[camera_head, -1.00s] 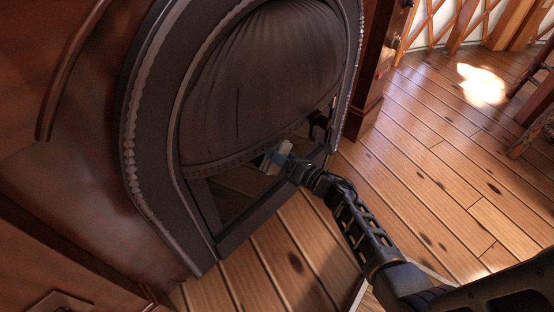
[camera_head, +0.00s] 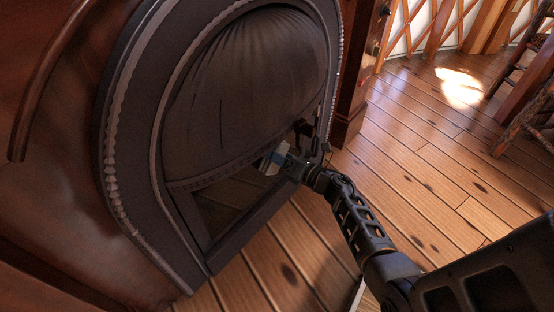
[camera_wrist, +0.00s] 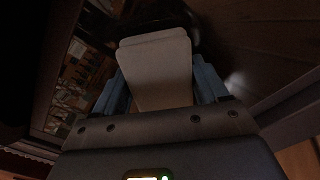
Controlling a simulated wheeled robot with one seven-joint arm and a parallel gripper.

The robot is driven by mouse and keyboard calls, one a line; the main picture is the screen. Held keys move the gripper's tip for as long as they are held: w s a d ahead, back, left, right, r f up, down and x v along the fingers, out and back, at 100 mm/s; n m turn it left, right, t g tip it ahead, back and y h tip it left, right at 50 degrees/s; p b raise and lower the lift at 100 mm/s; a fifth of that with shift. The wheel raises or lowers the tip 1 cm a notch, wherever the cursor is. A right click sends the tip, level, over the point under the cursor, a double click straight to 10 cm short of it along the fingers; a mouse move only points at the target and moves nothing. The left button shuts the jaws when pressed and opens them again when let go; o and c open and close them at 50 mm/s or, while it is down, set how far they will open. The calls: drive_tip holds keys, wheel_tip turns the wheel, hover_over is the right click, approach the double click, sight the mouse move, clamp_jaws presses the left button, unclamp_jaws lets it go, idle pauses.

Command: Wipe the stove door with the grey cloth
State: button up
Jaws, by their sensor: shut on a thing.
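The stove door (camera_head: 245,95) is dark, arched metal with a ribbed upper part and a darker glass-like panel (camera_head: 232,200) below. My gripper (camera_head: 282,158) is at the lower right of the door, by the band between the ribbed part and the panel. In the wrist view my gripper (camera_wrist: 165,92) is shut on the grey cloth (camera_wrist: 155,72), a pale flat pad between its blue fingers. The cloth (camera_head: 268,160) shows only as a small pale patch in the head view. Whether it touches the door I cannot tell.
A dark handle or latch (camera_head: 305,128) stands out at the door's right edge, close to my gripper. A wooden post (camera_head: 352,75) stands right of the stove. The plank floor (camera_head: 430,170) is open to the right, with rustic wooden furniture (camera_head: 530,100) at the far right.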

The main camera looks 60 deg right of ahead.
sight(252, 166)
drive_tip(key=shift+s+d+b, duration=0.1)
drive_tip(key=shift+d+b, duration=0.2)
drive_tip(key=shift+d, duration=0.85)
drive_tip(key=shift+w+a, duration=0.2)
drive_tip(key=shift+a, duration=1.55)
drive_tip(key=shift+w+a, duration=0.15)
drive_tip(key=shift+a, duration=1.6)
drive_tip(key=shift+w+a, duration=0.2)
drive_tip(key=shift+a, duration=1.55)
drive_tip(key=s, duration=0.6)
drive_tip(key=shift+a, duration=0.35)
